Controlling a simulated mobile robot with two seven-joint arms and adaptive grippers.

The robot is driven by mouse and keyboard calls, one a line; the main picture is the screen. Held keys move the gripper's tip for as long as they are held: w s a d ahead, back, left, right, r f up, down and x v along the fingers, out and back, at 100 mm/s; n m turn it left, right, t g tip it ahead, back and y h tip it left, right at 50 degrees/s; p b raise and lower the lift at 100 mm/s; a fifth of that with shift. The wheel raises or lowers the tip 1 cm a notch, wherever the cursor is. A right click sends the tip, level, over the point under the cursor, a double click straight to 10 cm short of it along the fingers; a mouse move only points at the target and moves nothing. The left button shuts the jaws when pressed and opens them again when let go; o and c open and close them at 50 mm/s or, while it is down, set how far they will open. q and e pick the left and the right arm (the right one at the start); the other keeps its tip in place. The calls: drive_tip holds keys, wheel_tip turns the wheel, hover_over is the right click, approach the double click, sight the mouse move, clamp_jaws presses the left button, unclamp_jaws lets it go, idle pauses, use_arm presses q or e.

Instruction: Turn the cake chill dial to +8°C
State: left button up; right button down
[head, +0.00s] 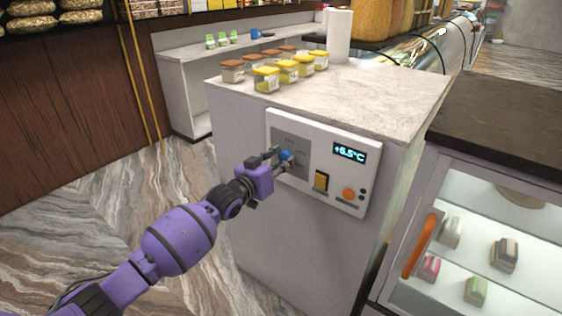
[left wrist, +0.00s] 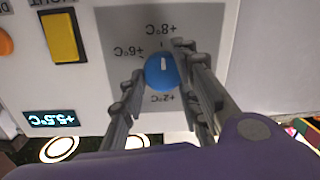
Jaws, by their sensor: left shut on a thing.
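The blue cake chill dial (head: 286,155) sits on a grey plate on the white control panel (head: 336,184) at the counter's end. My left gripper (head: 277,159) is shut on the dial, its fingers on either side of it. In the left wrist view the dial (left wrist: 162,70) shows between the fingers, with a white mark near its middle pointing roughly towards the upper +8°C label (left wrist: 160,29). Labels there appear upside down. My right gripper is not in view.
A yellow rocker switch (head: 321,181) and an orange button (head: 348,194) lie right of the dial. Yellow and brown-topped jars (head: 266,79) and a paper roll (head: 339,36) stand on the countertop. A glass sweets case with an orange handle (head: 420,246) is at right.

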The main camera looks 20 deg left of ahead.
use_arm(q)
drive_tip(key=shift+d+r, duration=0.15)
drive_tip(key=shift+r, duration=0.25)
drive_tip(key=o, duration=1.1)
drive_tip(key=shift+d, duration=0.1)
drive_tip(key=shift+c, duration=0.2)
drive_tip(key=shift+f, duration=0.15)
drive_tip(key=shift+s+a+f, duration=0.1)
drive_tip(key=shift+s+a, duration=0.1)
drive_tip(key=shift+s, duration=0.1)
drive_tip(key=v, duration=1.1)
drive_tip(key=shift+s, duration=0.15)
